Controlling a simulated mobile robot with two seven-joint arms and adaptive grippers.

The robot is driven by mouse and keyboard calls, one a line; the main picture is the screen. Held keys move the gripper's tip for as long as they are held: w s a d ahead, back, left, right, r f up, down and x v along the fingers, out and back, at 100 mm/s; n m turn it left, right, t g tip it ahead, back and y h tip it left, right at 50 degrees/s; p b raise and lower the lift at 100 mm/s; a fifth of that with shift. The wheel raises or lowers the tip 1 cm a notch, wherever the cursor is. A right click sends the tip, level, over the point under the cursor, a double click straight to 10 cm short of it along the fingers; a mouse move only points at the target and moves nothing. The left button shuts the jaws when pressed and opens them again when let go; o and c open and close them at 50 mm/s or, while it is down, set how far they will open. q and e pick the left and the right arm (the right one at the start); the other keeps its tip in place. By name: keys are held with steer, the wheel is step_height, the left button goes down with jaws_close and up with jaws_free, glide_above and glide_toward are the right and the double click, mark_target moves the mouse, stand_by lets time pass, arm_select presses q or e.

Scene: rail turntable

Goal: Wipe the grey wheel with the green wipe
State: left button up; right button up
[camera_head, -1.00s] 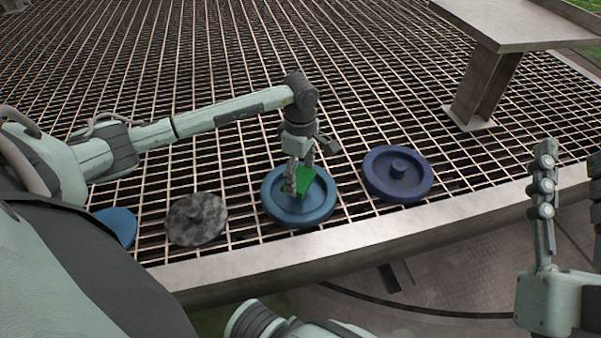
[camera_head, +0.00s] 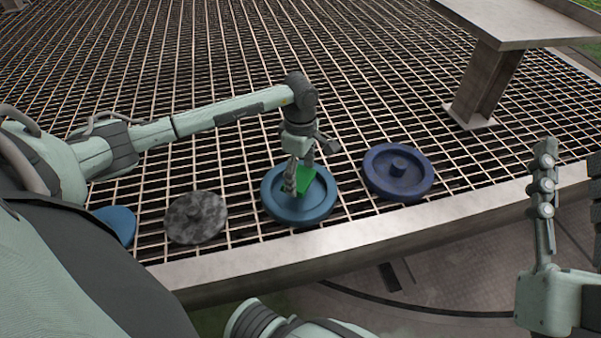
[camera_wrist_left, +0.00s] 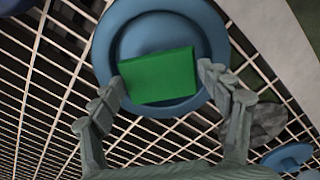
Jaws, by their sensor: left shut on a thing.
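The grey wheel (camera_head: 196,218), mottled, lies flat on the grating left of my left gripper in the head view. It shows partly behind a finger in the left wrist view (camera_wrist_left: 262,122). My left gripper (camera_head: 299,178) is shut on the green wipe (camera_head: 306,186), pointing down over a blue wheel (camera_head: 318,208). In the left wrist view the wipe (camera_wrist_left: 157,76) spans between the fingertips, with the blue wheel behind it. I cannot tell whether the wipe touches that wheel. My right gripper (camera_head: 570,185) is at the right edge, empty, its fingers apart.
A dark blue wheel (camera_head: 397,174) lies right of the blue one. Another blue wheel (camera_head: 117,226) shows partly at far left, behind my body. A metal rail (camera_head: 380,242) edges the grating in front. A raised metal table (camera_head: 530,22) stands at the back right.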

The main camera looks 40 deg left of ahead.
arm_select(q)
steer(key=shift+f, duration=0.25)
steer(key=shift+a, duration=0.1)
steer(key=shift+s+a, duration=0.65)
steer(key=shift+s, duration=0.35)
steer(key=shift+w+d+f, duration=0.1)
steer(key=shift+w+d, duration=0.3)
steer(key=shift+w, duration=0.1)
steer(key=shift+w+d+b, duration=0.45)
steer(key=shift+w+d, duration=0.1)
steer(key=shift+w, duration=0.2)
steer(key=shift+w+d+b, duration=0.45)
steer(key=shift+w+d, duration=0.1)
steer(key=shift+w, duration=0.2)
steer(key=shift+s+a+p, duration=0.3)
steer(key=shift+s+a, duration=0.45)
steer(key=shift+s, duration=0.3)
steer(key=shift+s+a+p, duration=0.3)
steer(key=shift+s+a, duration=0.45)
steer(key=shift+s, duration=0.25)
steer(key=shift+w+d+b, duration=0.45)
steer(key=shift+w+d, duration=0.3)
steer(key=shift+w, duration=0.3)
steer(key=shift+w+d+b, duration=0.45)
steer(key=shift+w+d, duration=0.3)
steer(key=shift+w, duration=0.25)
steer(key=shift+r, duration=0.2)
